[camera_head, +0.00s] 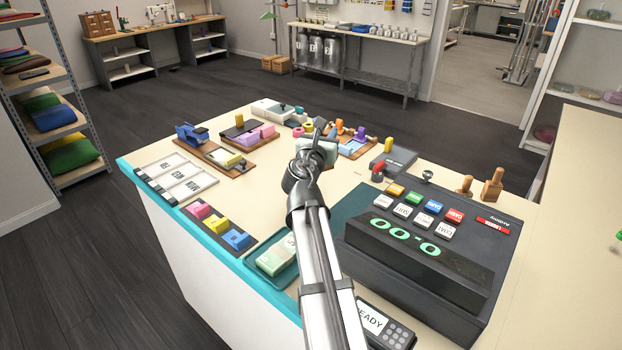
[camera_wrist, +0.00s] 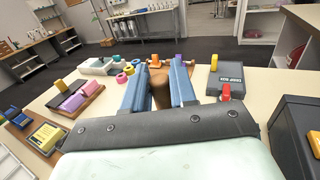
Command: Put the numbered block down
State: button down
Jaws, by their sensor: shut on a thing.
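My gripper (camera_wrist: 160,80) shows two blue fingers in the wrist view, with a brown, rounded, wood-like piece (camera_wrist: 160,92) between them. It is shut on this piece. In the head view my gripper (camera_head: 318,128) is over the middle of the counter (camera_head: 245,195), near its far side. The held piece cannot be made out there, and no number on it shows. Whether it touches the counter I cannot tell. Pink, yellow and blue blocks (camera_head: 219,224) stand in a dark holder at the counter's left edge; their marks are too small to read.
A black register (camera_head: 415,260) with coloured keys fills the right side. A card reader (camera_head: 387,325) is at the front. White framed cards (camera_head: 178,178), a blue tool (camera_head: 190,135) and pink blocks (camera_head: 255,136) stand left. Small coloured pieces (camera_wrist: 125,72) lie beyond the fingers. Bare counter shows at centre left.

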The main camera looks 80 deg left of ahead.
aim_at(325, 169)
notch_tip(325, 169, down, 10)
jog(key=shift+r, duration=0.1)
dwell(0.4)
jog(key=c, duration=0.9)
grip_release()
jog(key=shift+s+d, duration=0.1)
jog(key=shift+d, duration=0.1)
jog(key=v, duration=1.1)
jog(key=shift+d, duration=0.3)
jog(key=shift+s, duration=0.1)
